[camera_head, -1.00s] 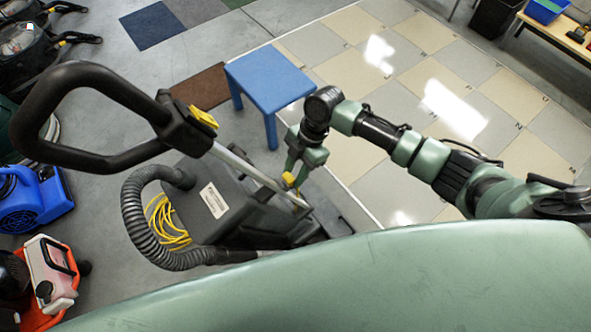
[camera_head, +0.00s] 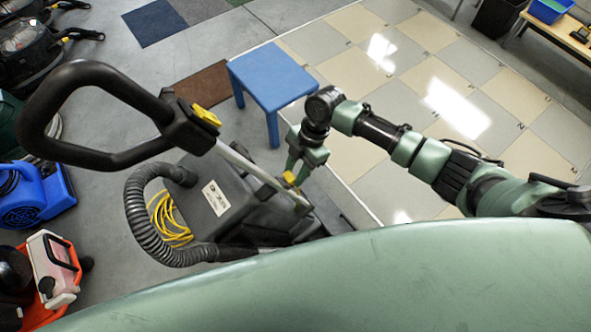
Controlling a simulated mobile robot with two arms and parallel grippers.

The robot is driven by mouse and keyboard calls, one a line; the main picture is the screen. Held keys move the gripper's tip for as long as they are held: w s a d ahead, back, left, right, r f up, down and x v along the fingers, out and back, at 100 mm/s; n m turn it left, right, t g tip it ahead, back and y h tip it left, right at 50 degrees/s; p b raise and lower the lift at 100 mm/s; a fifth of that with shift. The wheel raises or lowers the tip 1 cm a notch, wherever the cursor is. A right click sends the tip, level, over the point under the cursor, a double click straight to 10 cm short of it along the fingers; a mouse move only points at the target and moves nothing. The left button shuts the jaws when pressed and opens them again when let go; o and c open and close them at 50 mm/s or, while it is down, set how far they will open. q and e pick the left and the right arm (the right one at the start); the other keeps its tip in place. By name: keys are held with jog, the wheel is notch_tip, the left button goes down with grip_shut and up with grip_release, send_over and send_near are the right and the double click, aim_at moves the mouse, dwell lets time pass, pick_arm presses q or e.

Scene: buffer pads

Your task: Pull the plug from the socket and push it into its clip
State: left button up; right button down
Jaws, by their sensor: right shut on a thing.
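The yellow plug (camera_head: 289,177) is between the fingers of my right gripper (camera_head: 292,180), which is shut on it. The gripper points down beside the metal handle tube of a dark floor machine (camera_head: 230,205). The fingertips and plug are small in the view, and I cannot tell whether the plug sits in a clip there. A yellow cable (camera_head: 167,218) lies coiled on the left side of the machine. I cannot make out the socket. My left gripper is not in view.
The machine's black loop handle (camera_head: 95,160) and ribbed hose (camera_head: 138,225) rise at the left. A blue stool (camera_head: 270,75) stands just behind my right gripper. A blue blower (camera_head: 35,195) and a red-and-white machine (camera_head: 52,268) stand at the left. The tiled floor behind my right arm is clear.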

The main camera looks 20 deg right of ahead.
jog(key=shift+a, duration=0.15)
jog(key=c, duration=0.9)
grip_release()
jog(key=shift+c, duration=0.2)
jog(key=s+v, duration=0.1)
jog(key=v, duration=0.6)
jog(key=shift+w+r, duration=0.35)
jog(key=shift+w, duration=0.15)
jog(key=shift+s, duration=0.1)
